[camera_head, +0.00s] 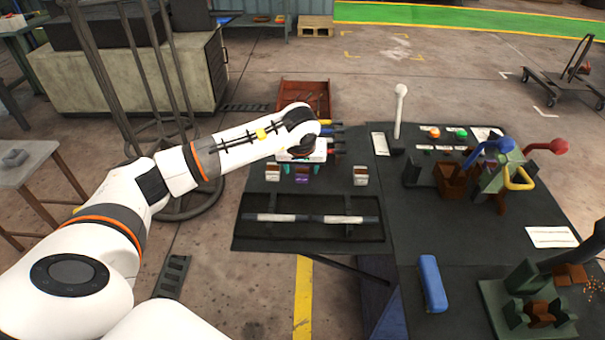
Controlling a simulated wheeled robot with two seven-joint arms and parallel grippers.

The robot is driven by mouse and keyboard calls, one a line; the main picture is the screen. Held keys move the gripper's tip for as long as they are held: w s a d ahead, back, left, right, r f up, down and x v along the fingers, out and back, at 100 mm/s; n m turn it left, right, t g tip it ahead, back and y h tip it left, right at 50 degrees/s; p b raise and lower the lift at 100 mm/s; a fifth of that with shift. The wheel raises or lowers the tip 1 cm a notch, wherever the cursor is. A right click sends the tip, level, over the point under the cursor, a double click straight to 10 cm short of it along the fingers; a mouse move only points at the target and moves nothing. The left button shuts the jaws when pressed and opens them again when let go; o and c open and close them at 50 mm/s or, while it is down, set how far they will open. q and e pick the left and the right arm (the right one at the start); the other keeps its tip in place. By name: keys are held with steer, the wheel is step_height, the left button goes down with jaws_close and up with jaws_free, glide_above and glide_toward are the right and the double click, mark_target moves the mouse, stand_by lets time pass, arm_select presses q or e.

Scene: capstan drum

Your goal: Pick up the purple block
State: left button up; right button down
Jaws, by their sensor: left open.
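The purple block (303,179) is small in the head view and stands on the dark table near its back left edge. My left gripper (301,169) is over this spot, with its open fingers pointing down. The gripper body hides part of the area behind the block. I cannot tell whether the fingers touch it. My right gripper is not in view.
White holders with brown tops (361,176) stand beside the block. A shallow tray with a light bar (310,218) lies in front. A white lever (399,110), coloured-knob levers (500,145) and a blue block (432,283) are to the right. A red bin (303,95) is behind.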

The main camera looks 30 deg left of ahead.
mark_target(302, 176)
arm_select(q)
steer(key=x, duration=0.4)
steer(key=shift+w+a+f+p, duration=0.2)
steer(key=shift+w+p, duration=0.05)
steer(key=shift+p, duration=0.1)
steer(key=c, duration=1.3)
steer(key=shift+o, duration=0.2)
steer(key=shift+r, duration=0.1)
